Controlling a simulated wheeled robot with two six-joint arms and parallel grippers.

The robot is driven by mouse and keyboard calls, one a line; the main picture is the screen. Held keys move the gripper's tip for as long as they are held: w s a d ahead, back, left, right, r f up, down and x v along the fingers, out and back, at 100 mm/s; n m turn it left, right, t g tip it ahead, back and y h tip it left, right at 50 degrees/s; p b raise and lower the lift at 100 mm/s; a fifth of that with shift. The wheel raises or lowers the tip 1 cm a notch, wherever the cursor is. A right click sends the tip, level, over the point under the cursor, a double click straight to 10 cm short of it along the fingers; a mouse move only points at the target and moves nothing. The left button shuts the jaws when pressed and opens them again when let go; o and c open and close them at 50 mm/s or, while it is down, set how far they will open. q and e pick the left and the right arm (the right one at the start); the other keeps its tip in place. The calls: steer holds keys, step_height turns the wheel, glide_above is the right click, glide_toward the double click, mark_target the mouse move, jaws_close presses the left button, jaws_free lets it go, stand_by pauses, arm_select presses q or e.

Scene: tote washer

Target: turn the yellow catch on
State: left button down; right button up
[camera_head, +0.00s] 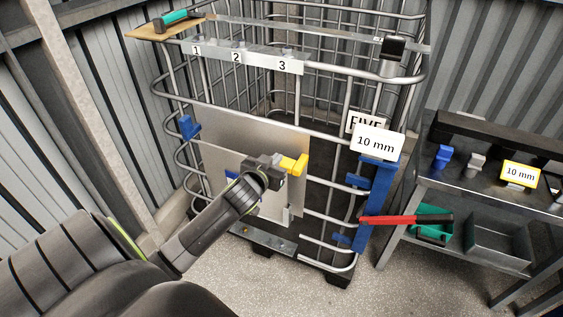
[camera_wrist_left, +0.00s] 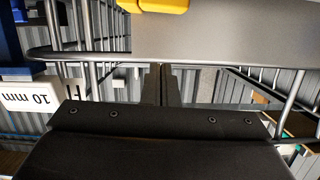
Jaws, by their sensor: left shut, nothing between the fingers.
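The yellow catch (camera_head: 294,164) is on the grey metal plate (camera_head: 225,148) on the front of the wire cage. It lies roughly level, pointing right. My left gripper (camera_head: 268,170) is in front of the plate at the catch's left end and partly hides it; I cannot tell whether they touch. In the left wrist view, which is upside down, the yellow catch (camera_wrist_left: 165,4) is cut by the top edge. The fingers of my left gripper (camera_wrist_left: 161,84) are together there with nothing between them. My right gripper is in neither view.
Blue brackets (camera_head: 377,190) and a red handle (camera_head: 405,219) stand right of the plate, below a white "10 mm" sign (camera_head: 378,142). A strip numbered 1 to 3 (camera_head: 240,56) runs above. A metal bench (camera_head: 480,180) with small parts is at right.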

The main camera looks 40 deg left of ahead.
arm_select(q)
glide_above(284, 162)
steer(key=s+d, duration=0.1)
steer(key=s, duration=0.1)
steer(key=f, duration=0.1)
steer(key=shift+s+f, duration=0.1)
steer(key=shift+f, duration=2.1)
steer(key=shift+s+a+f+b, duration=0.2)
steer(key=shift+f+b, duration=0.2)
steer(key=shift+f, duration=0.2)
